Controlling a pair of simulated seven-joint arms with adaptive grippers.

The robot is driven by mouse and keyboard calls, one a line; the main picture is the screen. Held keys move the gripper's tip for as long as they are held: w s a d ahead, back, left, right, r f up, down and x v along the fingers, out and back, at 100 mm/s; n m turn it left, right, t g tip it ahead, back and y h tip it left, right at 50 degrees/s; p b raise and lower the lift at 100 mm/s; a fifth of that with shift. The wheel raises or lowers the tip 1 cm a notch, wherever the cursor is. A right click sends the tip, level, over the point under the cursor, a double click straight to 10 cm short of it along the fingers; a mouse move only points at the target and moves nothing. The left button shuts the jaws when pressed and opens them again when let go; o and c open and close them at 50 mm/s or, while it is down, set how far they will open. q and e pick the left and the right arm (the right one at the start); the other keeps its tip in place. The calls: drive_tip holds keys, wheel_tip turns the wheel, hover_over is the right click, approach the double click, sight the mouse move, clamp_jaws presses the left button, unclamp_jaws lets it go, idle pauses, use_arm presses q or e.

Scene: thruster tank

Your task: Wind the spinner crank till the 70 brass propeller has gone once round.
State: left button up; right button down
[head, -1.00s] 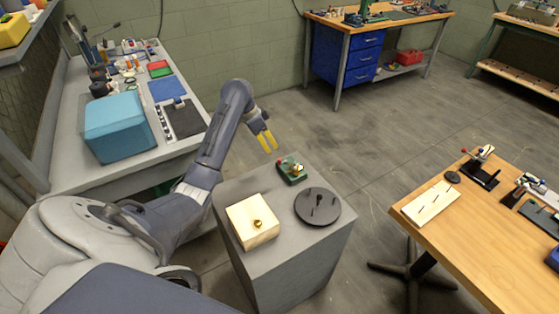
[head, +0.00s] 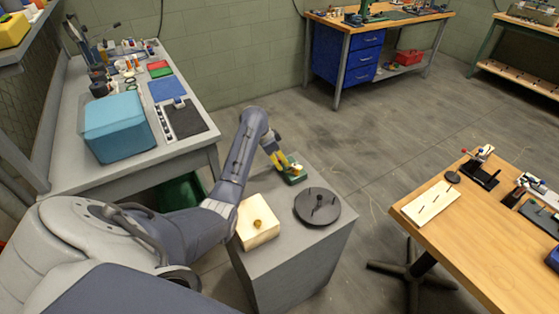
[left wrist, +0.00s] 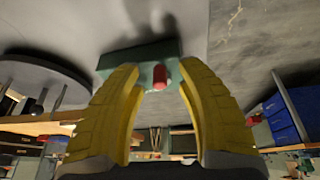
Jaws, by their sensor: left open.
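The spinner is a small green unit (head: 293,178) at the back of the grey pedestal, with a brass part (head: 298,168) on top that looks like the propeller. In the left wrist view its green body (left wrist: 140,58) lies just beyond my fingers, and its red crank knob (left wrist: 160,77) shows between them. My left gripper (head: 281,162) is open at the spinner's left side, its yellow fingers on either side of the knob. I cannot tell whether they touch it. The gripper hides the knob in the head view. My right gripper is out of view.
A cream block (head: 260,238) with a brass piece (head: 259,224) stands at the pedestal's front left, under my left arm's edge. A dark round disc with upright pegs (head: 328,213) stands on the right. A wooden table (head: 480,250) is further right, across open floor.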

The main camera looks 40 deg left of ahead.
use_arm(q)
clamp_jaws()
idle(0.3)
idle(0.3)
drive_tip(key=shift+d+r+n, duration=0.1)
drive_tip(key=shift+d+n, duration=0.1)
drive_tip(key=shift+n, duration=0.4)
unclamp_jaws()
drive_tip(key=shift+s, duration=0.1)
drive_tip(key=v, duration=1.1)
drive_tip(key=shift+s+r, duration=0.15)
drive_tip(key=shift+r, duration=0.25)
